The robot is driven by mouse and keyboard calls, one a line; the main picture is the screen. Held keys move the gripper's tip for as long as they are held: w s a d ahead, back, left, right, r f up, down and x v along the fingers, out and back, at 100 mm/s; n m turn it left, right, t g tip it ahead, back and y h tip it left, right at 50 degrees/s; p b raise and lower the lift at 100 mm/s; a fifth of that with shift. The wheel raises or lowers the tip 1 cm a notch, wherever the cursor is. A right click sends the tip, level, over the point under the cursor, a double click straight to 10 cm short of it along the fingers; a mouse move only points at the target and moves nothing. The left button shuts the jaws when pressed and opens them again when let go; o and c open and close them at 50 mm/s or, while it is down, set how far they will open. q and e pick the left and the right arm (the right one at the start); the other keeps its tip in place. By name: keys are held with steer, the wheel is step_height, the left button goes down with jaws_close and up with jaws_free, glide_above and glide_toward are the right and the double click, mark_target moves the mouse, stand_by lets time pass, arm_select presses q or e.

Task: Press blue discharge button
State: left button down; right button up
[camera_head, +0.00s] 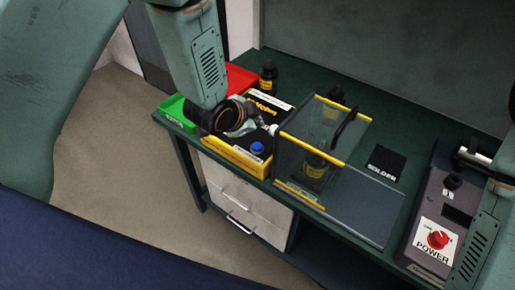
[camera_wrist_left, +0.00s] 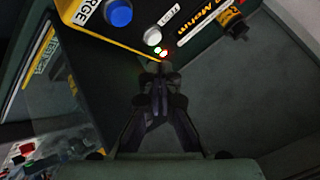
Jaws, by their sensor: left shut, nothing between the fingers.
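The blue button (camera_head: 257,148) is a round cap on a black panel with yellow edges (camera_head: 226,150), on the bench's left part. In the left wrist view the blue button (camera_wrist_left: 118,12) is at the top, beside a label partly cut off that reads "RGE". My left gripper (camera_head: 254,127) is above the panel, just behind the blue button in the head view. In the left wrist view its fingers (camera_wrist_left: 157,74) are shut and empty, below and right of the blue button and apart from it. My right gripper does not show clearly; only part of that arm is at the right edge.
A white button (camera_wrist_left: 152,36) and small lights (camera_wrist_left: 161,52) sit near the blue button. A clear yellow-edged enclosure (camera_head: 318,132) stands right of the panel. Green (camera_head: 172,108) and red (camera_head: 240,78) bins are at left and behind. A power box (camera_head: 436,240) is at right.

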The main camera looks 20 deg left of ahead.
mark_target(255, 147)
arm_select(q)
step_height(255, 147, down, 6)
steer(key=b, duration=0.3)
steer(key=shift+a+r+b, duration=0.1)
steer(key=shift+r+b, duration=0.15)
steer(key=shift+b, duration=0.15)
steer(key=shift+f, duration=0.4)
steer(key=shift+r, duration=0.1)
stand_by(0.5)
steer(key=shift+f+b, duration=0.45)
